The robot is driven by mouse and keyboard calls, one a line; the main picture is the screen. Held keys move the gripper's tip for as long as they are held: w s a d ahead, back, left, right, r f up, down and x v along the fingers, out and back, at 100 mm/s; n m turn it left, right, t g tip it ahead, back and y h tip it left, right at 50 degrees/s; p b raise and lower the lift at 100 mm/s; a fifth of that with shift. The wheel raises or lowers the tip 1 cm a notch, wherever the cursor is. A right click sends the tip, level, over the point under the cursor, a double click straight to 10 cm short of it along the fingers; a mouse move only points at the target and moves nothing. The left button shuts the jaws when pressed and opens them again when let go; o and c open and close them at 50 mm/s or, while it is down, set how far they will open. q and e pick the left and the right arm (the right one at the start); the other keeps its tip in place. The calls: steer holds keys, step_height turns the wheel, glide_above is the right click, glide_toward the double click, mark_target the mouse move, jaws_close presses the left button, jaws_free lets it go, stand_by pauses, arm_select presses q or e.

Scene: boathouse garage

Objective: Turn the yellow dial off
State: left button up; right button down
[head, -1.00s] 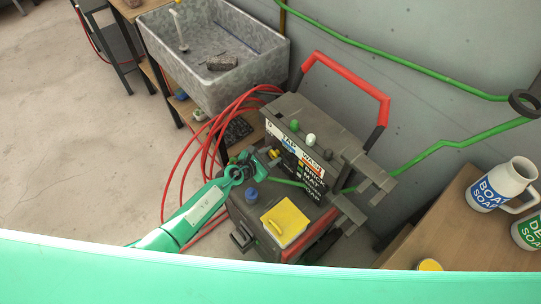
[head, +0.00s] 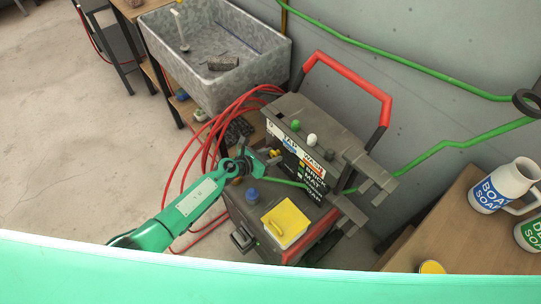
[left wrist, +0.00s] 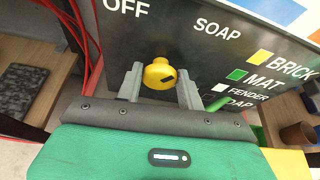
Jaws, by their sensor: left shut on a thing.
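The yellow dial (left wrist: 158,73) sits on the dark front panel (left wrist: 210,62) of the washer. In the left wrist view its dark mark is on the right side of the knob. The word OFF stands above and left of it, SOAP above and right. My left gripper (left wrist: 159,84) is shut on the dial, one finger on each side. In the head view the dial (head: 275,153) shows small at the tip of my left gripper (head: 268,156), which reaches in from the left. My right gripper is not in view.
The washer (head: 345,150) has a red handle (head: 347,72), green and white knobs on top, and a yellow lid (head: 285,222) below. Red hose loops (head: 205,140) hang close to my left arm. A grey sink (head: 215,60) stands behind, a table with white jugs (head: 500,187) at right.

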arm_select(q)
steer(key=o, duration=0.9)
steer(key=shift+o, duration=0.3)
steer(key=shift+a, duration=0.1)
steer(key=shift+s+a+r, duration=0.1)
steer(key=shift+s+a, duration=0.1)
steer(key=shift+s, duration=0.05)
steer(key=p+v, duration=0.1)
steer(key=v, duration=1.2)
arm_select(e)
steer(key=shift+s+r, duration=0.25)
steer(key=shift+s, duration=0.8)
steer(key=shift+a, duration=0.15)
